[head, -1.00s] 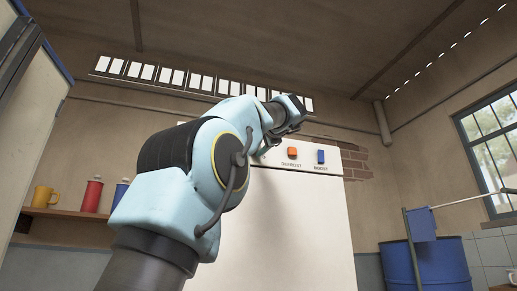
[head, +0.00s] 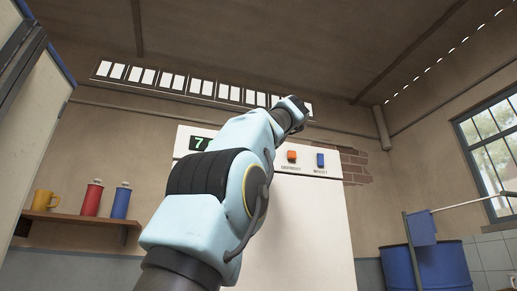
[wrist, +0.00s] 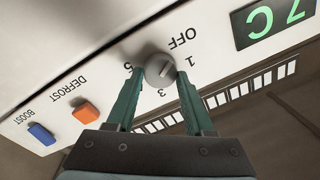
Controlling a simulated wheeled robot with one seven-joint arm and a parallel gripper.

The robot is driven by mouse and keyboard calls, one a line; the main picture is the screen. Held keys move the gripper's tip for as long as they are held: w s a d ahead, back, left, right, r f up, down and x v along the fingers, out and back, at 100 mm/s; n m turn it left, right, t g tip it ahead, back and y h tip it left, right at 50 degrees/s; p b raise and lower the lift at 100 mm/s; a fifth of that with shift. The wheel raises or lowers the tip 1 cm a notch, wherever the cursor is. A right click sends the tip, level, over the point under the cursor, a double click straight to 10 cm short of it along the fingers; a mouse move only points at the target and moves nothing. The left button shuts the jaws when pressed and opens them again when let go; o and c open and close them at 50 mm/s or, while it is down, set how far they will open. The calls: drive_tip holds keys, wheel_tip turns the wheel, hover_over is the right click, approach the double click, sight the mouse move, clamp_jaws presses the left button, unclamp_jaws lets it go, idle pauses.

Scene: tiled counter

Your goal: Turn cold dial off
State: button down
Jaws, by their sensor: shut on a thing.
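The cold dial (wrist: 160,69) is a round grey knob on a white panel, with OFF, 1, 3 and 5 printed around it. Its ridge slants roughly toward the 1; the exact setting is hard to read. My gripper (wrist: 158,75) has its two green fingers on either side of the dial and is shut on it. The wrist view shows the panel upside down. In the head view my arm hides the dial and fingers. A display (wrist: 275,22) reads 7 C, and its 7 also shows in the head view (head: 200,143).
An orange DEFROST button (wrist: 86,110) and a blue BOOST button (wrist: 42,133) sit on the same panel, beside the gripper. A shelf (head: 85,217) with a mug and bottles is at left. A blue barrel (head: 412,262) stands at right.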

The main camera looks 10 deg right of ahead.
drive_tip(key=shift+f, duration=0.1)
idle(0.3)
drive_tip(key=shift+c, duration=1.4)
unclamp_jaws()
drive_tip(key=s+d+b, duration=0.2)
drive_tip(key=s+b, duration=0.1)
drive_tip(key=s, duration=0.7)
drive_tip(key=shift+s+f, duration=0.15)
drive_tip(key=shift+s, duration=0.15)
